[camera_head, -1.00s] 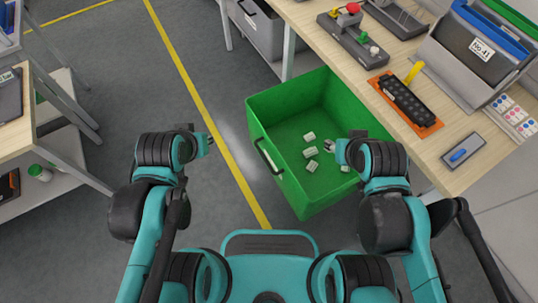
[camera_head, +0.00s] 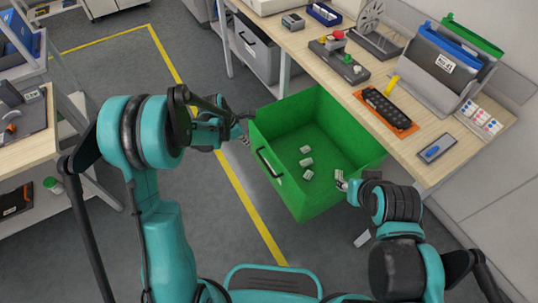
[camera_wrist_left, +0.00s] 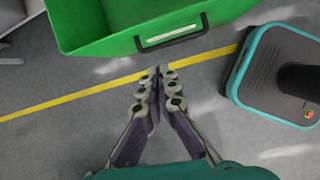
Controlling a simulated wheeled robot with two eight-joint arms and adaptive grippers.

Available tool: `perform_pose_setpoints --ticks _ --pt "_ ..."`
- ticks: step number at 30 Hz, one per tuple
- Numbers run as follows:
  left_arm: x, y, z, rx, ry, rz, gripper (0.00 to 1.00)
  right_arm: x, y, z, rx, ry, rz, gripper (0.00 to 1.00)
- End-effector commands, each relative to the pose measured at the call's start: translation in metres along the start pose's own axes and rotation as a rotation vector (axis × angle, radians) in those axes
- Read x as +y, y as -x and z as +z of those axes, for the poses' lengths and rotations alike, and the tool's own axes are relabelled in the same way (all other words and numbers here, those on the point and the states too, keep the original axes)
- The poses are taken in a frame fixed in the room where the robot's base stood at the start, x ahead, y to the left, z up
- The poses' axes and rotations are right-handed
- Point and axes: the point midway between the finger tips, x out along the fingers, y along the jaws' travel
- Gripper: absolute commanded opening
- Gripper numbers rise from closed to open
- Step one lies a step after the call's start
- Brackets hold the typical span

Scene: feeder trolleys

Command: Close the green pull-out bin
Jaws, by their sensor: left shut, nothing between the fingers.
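The green pull-out bin (camera_head: 300,207) stands open, pulled out from under the workbench, with several small pale blocks (camera_head: 307,162) on its floor. Its dark handle (camera_head: 268,163) is on the front wall, facing left. My left gripper (camera_head: 245,139) is shut and empty, just outside the front wall near its far corner. In the left wrist view, its fingertips (camera_wrist_left: 160,74) are close together over the floor, near the bin's handle (camera_wrist_left: 172,36) and apart from it in the picture. My right gripper (camera_head: 341,181) is at the bin's near right side; its small fingers do not show clearly.
The workbench (camera_head: 350,82) runs along the right, carrying a black part on an orange base (camera_head: 386,112) and a control box (camera_head: 338,58). A grey bin (camera_head: 257,50) sits under its far end. Another table (camera_head: 28,140) stands left. The floor between is clear, with a yellow line.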

Motion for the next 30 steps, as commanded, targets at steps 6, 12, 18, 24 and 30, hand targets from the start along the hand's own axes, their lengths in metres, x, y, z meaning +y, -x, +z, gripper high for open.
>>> perform_pose_setpoints --ticks 6,12,18,24,30 --pt "0.003 -0.024 -0.003 -0.005 0.113 -0.025 0.00 0.000 0.001 -0.001 0.000 0.000 0.000 0.40" --pt "0.002 -0.053 -0.003 -0.004 0.113 -0.026 0.00 0.000 -0.010 0.007 0.000 0.000 0.000 0.40" --pt "0.001 -0.097 -0.004 -0.004 0.111 -0.025 0.00 0.000 -0.025 0.018 0.000 0.000 0.000 0.40" --pt "0.002 -0.127 0.008 -0.005 0.109 -0.024 0.00 0.000 -0.036 0.026 0.000 0.000 0.000 0.40" --pt "0.004 -0.134 0.029 -0.004 0.110 -0.025 0.00 0.000 -0.042 0.030 0.000 0.000 0.000 0.40"
